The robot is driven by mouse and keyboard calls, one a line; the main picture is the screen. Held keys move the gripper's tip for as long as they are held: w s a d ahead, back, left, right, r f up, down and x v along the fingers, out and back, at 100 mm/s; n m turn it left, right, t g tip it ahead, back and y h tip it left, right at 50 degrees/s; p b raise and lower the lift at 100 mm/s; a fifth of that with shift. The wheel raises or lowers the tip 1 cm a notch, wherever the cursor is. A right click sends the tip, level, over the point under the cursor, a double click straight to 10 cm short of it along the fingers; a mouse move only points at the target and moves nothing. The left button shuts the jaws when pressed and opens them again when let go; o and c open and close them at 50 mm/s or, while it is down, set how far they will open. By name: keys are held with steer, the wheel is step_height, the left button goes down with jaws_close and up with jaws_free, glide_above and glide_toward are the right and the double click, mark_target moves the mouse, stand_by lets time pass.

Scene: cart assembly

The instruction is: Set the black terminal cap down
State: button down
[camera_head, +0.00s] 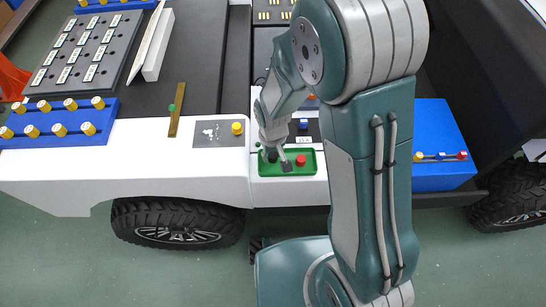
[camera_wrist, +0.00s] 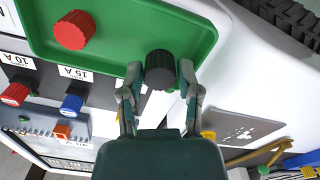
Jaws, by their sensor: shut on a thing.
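The black terminal cap (camera_wrist: 160,69) is round and ribbed and sits between the fingertips of my gripper (camera_wrist: 160,84) in the wrist view. My gripper is shut on it. The cap is over or in the near part of the green tray (camera_wrist: 120,18); I cannot tell whether it touches the floor. In the head view my gripper (camera_head: 275,162) reaches down into the left part of the green tray (camera_head: 318,170), and the cap is mostly hidden by the fingers. A red cap (camera_wrist: 74,30) stands in the same tray, apart from the black one; it also shows in the head view (camera_head: 301,160).
A grey plate (camera_head: 212,134) with a yellow cap (camera_head: 237,128) lies left. Blue racks (camera_head: 60,140) with several yellow caps stand farther left.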

steer(key=shift+f, duration=1.15)
steer(key=shift+f, duration=0.1)
steer(key=c, duration=0.6)
jaws_free()
